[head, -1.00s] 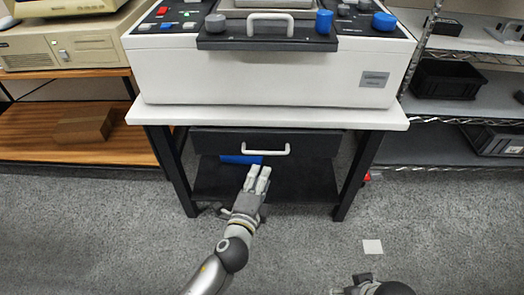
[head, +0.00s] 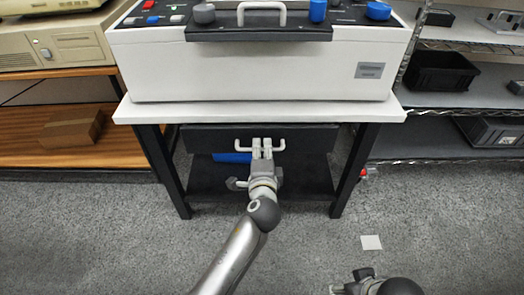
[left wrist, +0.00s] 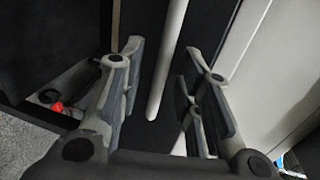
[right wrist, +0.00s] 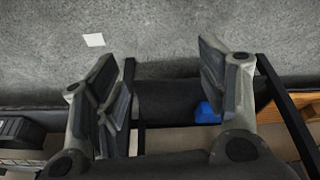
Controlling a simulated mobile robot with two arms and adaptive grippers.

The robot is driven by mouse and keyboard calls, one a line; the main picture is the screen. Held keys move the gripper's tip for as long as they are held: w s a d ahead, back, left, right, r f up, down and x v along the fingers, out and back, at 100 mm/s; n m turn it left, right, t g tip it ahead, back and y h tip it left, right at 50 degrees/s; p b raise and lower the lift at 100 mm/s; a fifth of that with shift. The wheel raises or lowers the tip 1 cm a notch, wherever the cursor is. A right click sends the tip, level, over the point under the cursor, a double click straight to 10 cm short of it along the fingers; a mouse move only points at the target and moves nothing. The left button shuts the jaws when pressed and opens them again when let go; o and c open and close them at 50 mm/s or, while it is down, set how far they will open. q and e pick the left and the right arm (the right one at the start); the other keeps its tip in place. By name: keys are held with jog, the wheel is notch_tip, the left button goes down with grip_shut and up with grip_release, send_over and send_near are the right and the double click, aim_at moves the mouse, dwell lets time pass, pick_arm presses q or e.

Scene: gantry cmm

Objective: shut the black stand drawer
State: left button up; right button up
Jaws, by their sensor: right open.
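The black stand drawer (head: 312,140) sits under the white top of the stand, with its dark front facing me. Its pale bar handle (head: 243,149) runs across the front. My left gripper (head: 262,146) is at the middle of the handle. In the left wrist view the handle bar (left wrist: 168,60) passes between the open fingers (left wrist: 160,78), with gaps visible on both sides. How far the drawer stands out is hard to tell. My right gripper (head: 352,282) is low at the bottom edge, away from the drawer; its wrist view shows the fingers (right wrist: 160,80) apart and empty.
A large white machine (head: 240,70) stands on the stand top (head: 260,108). A blue object (head: 230,157) shows below the drawer, above the dark lower shelf (head: 300,182). Black stand legs (head: 350,175) flank the drawer. Wooden shelving is left, wire shelving right.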

pick_arm(q)
jog(key=shift+w+f, duration=0.1)
jog(key=shift+w, duration=0.6)
grip_shut()
